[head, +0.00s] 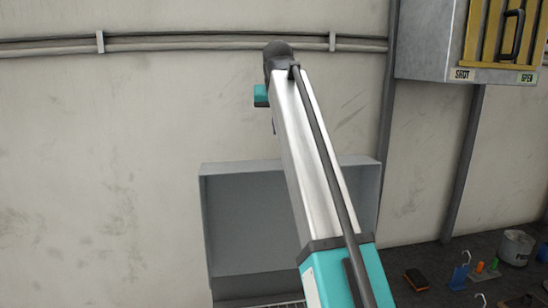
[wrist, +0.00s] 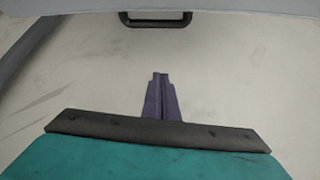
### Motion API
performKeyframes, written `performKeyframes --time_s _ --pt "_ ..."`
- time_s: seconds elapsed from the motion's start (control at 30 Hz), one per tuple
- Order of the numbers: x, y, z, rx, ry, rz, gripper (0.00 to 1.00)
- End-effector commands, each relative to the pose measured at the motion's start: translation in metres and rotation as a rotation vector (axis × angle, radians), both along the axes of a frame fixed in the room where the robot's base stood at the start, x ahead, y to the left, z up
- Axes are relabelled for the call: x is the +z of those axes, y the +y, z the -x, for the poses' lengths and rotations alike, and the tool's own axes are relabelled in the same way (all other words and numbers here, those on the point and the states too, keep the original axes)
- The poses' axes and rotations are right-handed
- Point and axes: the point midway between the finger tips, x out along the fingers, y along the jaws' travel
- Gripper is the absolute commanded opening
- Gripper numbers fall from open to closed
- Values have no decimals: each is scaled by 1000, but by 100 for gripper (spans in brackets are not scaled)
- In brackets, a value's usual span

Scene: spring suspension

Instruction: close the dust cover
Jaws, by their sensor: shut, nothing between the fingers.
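I cannot tell for sure which part is the dust cover. In the wrist view a black handle (wrist: 156,19) hangs at the lower edge of a pale grey panel (wrist: 230,6) along the top. My gripper (wrist: 160,76) points towards it with its purple fingers shut and empty, apart from the handle. In the head view a grey open-fronted box (head: 250,225) stands behind my arm, which hides part of it. At the upper right a yellow panel (head: 480,38) with a black handle sits on a grey cabinet (head: 428,42) marked SHUT and OPEN.
A pipe (head: 190,43) runs along the pale wall. Dark posts (head: 466,170) stand under the cabinet.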

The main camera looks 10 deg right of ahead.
Motion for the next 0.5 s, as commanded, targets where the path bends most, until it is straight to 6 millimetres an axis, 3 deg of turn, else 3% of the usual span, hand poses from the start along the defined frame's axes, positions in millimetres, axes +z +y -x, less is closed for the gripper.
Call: performKeyframes --time_s 0.2,0.5 --pt "4 -3 10 130 128 -18 0" --pt "3 -4 13 147 143 -19 0"
